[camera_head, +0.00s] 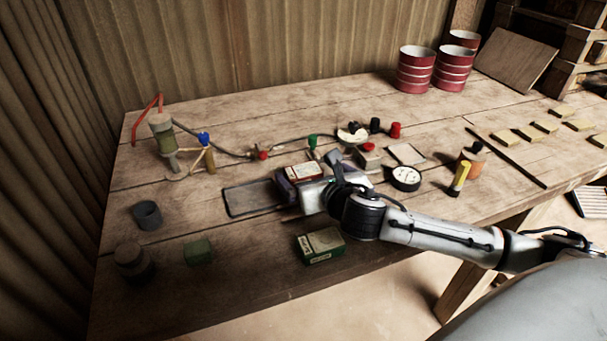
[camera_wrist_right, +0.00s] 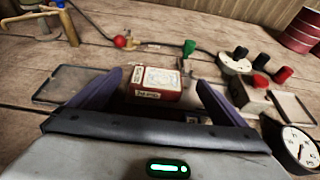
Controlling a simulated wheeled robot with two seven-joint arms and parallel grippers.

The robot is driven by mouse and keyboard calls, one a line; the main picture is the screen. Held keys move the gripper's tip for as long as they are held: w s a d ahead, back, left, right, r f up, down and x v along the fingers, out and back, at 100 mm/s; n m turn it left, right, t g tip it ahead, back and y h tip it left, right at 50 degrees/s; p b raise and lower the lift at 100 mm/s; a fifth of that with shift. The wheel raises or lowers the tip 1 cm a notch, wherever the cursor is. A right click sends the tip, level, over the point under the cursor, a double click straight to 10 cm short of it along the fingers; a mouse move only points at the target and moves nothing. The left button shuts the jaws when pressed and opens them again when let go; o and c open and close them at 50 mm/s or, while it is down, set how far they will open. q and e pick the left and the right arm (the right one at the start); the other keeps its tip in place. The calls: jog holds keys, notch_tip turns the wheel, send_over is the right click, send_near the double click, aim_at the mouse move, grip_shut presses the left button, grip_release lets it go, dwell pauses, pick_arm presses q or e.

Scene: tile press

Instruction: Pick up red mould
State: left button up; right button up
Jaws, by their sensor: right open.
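The red mould (camera_head: 305,171) is a small red block with a white label on top, lying on the wooden table near the middle. In the right wrist view, the red mould (camera_wrist_right: 156,82) lies straight ahead, between the two purple fingers and near their tips. My right gripper (camera_head: 309,180) is open around it, with a gap visible on both sides; the right wrist view shows the same gripper (camera_wrist_right: 159,79). The mould's near lower side is partly hidden by the gripper. My left gripper is not in view.
A dark flat tray (camera_head: 252,198) lies left of the gripper. A green labelled box (camera_head: 320,245) stands in front. A round gauge (camera_head: 404,178), a red-button box (camera_head: 368,155) and a yellow-capped tube (camera_head: 459,178) are to the right. A pump (camera_head: 163,140) stands back left.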

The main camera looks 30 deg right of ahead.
aim_at(306, 169)
jog(key=x, duration=0.3)
jog(key=shift+w+d+f, duration=0.15)
jog(key=shift+c, duration=0.2)
jog(key=c, duration=1.3)
